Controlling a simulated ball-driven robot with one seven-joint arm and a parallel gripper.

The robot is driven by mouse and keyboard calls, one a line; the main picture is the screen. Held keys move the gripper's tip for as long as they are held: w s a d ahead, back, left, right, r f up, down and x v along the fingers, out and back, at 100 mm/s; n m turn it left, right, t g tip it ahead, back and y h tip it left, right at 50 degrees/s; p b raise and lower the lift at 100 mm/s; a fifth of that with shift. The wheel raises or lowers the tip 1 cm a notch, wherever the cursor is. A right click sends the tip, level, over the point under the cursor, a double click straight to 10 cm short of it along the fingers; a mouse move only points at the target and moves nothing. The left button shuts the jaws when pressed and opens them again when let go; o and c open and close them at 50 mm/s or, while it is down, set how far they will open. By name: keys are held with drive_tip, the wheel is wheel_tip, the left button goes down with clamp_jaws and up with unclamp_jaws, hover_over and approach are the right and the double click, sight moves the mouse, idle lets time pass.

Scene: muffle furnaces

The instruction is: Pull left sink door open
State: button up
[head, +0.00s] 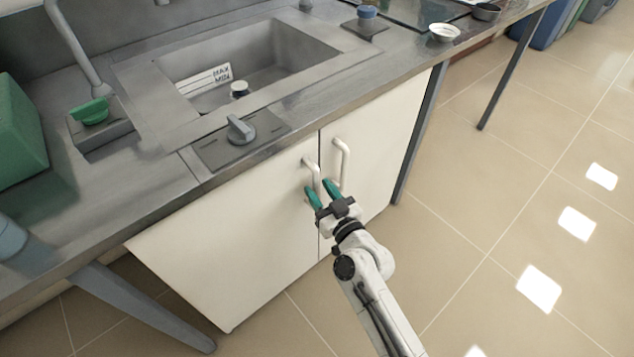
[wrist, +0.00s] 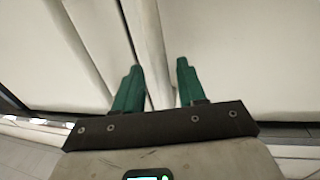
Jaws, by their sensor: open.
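The left sink door (head: 225,240) is a white cabinet door under the sink and looks shut. Its pale bar handle (head: 311,166) is near its upper right edge. My gripper (head: 318,186), with green fingers, is open at the lower end of this handle. The fingertips appear on either side of the handle's lower end in the head view, but I cannot tell whether they touch it. In the wrist view the open fingers (wrist: 158,66) point at white surfaces, with a pale upright bar between and above them. Nothing is seen gripped.
The right sink door (head: 380,130) is shut, its handle (head: 344,162) just right of my fingers. The grey countertop (head: 165,175) with the sink (head: 265,60) overhangs the doors. A grey table leg (head: 420,135) stands to the right. The tiled floor (head: 490,200) there is clear.

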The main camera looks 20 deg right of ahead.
drive_tip(key=shift+w+a, duration=0.2)
drive_tip(key=shift+w, duration=0.85)
drive_tip(key=shift+c, duration=0.4)
clamp_jaws()
